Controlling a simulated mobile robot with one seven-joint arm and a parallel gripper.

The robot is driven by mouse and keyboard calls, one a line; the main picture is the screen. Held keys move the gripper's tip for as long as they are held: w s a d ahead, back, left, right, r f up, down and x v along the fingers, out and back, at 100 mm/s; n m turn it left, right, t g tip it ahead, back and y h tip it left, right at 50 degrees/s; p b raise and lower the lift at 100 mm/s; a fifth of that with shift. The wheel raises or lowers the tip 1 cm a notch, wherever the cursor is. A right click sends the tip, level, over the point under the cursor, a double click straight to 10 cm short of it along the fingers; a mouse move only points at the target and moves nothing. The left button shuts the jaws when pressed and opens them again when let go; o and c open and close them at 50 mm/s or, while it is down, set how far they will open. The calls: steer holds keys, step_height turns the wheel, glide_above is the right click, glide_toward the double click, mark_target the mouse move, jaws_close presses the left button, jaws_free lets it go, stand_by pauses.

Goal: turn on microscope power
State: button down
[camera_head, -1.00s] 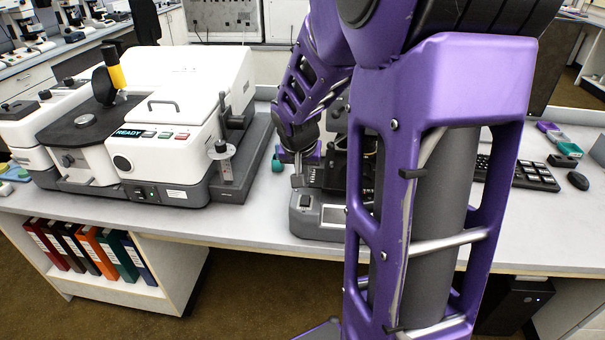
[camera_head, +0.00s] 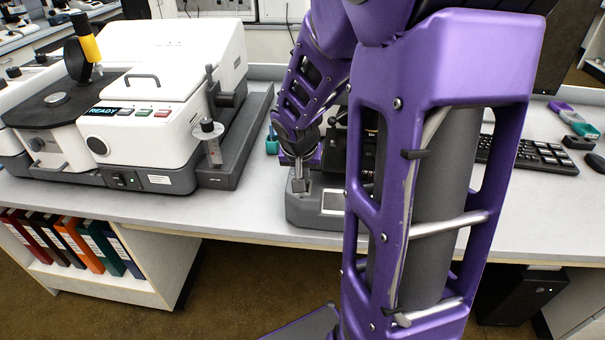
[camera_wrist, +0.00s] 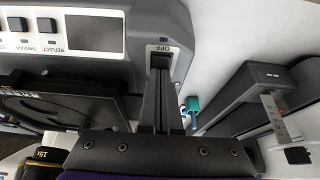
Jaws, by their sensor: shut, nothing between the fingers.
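The microscope's grey base (camera_head: 305,212) stands on the bench, mostly hidden behind my arm in the head view. The wrist view shows the base (camera_wrist: 150,18) close up, with an upside-down OFF label (camera_wrist: 163,48) beside a power switch recess. My gripper (camera_wrist: 160,70) is shut and empty. Its fingertips are at that recess and cover most of the switch. I cannot tell whether they touch it. In the head view my gripper (camera_head: 299,186) is over the left front corner of the base.
A white instrument (camera_head: 165,120) with a READY display stands on the left. Black buttons (camera_wrist: 46,25) marked REFLECT and more sit on the microscope base. A keyboard (camera_head: 530,155) is on the right. A small teal object (camera_head: 271,142) lies behind the gripper.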

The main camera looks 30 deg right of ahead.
steer(key=shift+r+p, duration=0.15)
steer(key=shift+p, duration=0.35)
steer(key=shift+w+g+p, duration=0.1)
steer(key=shift+g+p, duration=0.2)
steer(key=shift+p, duration=0.3)
steer(key=shift+d+f, duration=0.1)
steer(key=shift+f, duration=0.25)
steer(key=shift+b, duration=0.3)
